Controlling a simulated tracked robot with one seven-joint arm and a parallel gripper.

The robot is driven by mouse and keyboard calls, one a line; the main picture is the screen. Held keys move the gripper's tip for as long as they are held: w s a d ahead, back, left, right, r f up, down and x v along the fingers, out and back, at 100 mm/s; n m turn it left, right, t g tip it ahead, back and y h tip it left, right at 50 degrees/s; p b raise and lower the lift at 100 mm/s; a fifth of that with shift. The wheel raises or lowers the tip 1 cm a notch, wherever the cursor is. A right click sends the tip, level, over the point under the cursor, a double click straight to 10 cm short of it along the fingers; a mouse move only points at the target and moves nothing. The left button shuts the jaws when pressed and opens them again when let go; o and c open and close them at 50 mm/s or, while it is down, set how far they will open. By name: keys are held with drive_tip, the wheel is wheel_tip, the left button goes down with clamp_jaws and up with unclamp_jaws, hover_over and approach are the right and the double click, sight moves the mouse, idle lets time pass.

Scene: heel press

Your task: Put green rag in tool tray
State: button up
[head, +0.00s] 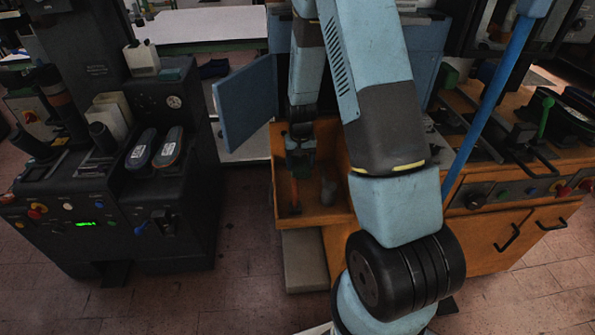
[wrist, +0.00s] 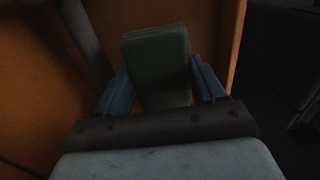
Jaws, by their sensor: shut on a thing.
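The green rag (wrist: 156,62), a folded block shape, is between the two blue fingers of my gripper (wrist: 158,82) in the wrist view. The gripper is shut on it. In the head view my gripper (head: 300,158) hangs pointing down over the open orange-brown wooden tray (head: 343,212), which I take as the tool tray. I cannot make out the rag in the head view. Orange tray walls (wrist: 40,90) fill the left and back of the wrist view. I cannot tell whether the rag touches the tray.
A thin orange-red handle (head: 295,194) and a small grey item (head: 327,188) are in the tray. A dark machine (head: 165,205) stands at left, with two shoe-shaped pieces on top. A blue panel (head: 245,103) is behind the tray. A wooden workbench (head: 515,240) stands at right.

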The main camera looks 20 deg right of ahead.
sight(298, 170)
drive_tip(key=shift+w+a+f, duration=0.15)
drive_tip(key=shift+w+f, duration=0.5)
drive_tip(key=shift+f, duration=0.2)
wheel_tip(298, 170, down, 3)
drive_tip(key=shift+w+f, duration=0.1)
drive_tip(key=o, duration=1.1)
